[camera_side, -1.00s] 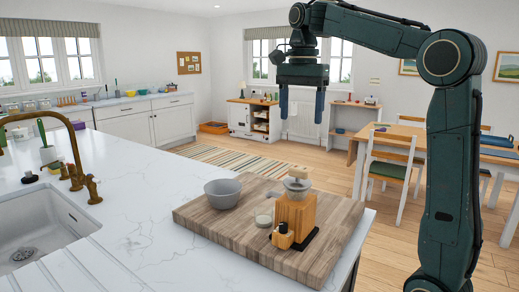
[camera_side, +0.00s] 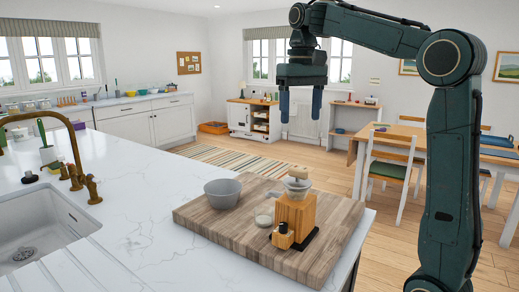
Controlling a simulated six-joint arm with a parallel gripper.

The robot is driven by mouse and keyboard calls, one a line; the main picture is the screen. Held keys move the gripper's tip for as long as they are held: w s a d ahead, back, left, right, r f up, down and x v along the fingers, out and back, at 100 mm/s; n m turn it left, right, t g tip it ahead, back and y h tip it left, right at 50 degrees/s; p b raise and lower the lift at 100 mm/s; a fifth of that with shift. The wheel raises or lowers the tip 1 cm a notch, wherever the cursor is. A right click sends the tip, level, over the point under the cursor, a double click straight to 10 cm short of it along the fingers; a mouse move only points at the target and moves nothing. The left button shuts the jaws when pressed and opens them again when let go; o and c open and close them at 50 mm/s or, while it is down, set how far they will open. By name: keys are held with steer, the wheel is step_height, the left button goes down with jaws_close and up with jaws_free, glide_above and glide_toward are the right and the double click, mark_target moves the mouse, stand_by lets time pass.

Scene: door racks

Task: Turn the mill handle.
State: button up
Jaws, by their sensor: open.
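The mill (camera_side: 294,217) is a wooden box with a grey bowl-like top, standing on a wooden board (camera_side: 225,232) on the counter. A light wooden piece at its top (camera_side: 298,172) looks like the handle or its knob; the crank arm is too small to make out clearly. A small wooden block with a dark knob (camera_side: 283,236) sits at the mill's front. My gripper (camera_side: 300,104) is above the mill, well apart from it, with its two blue fingers pointing down, open and empty.
A brass tap (camera_side: 75,165) and sink (camera_side: 40,230) are at the left. The white counter (camera_side: 130,215) between is clear.

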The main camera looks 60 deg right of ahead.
mark_target(298, 169)
steer(key=n, duration=2.3)
steer(key=shift+n, duration=0.4)
steer(key=shift+f, duration=0.2)
steer(key=shift+f, duration=6.75)
steer(key=c, duration=1)
steer(key=shift+m, duration=0.4)
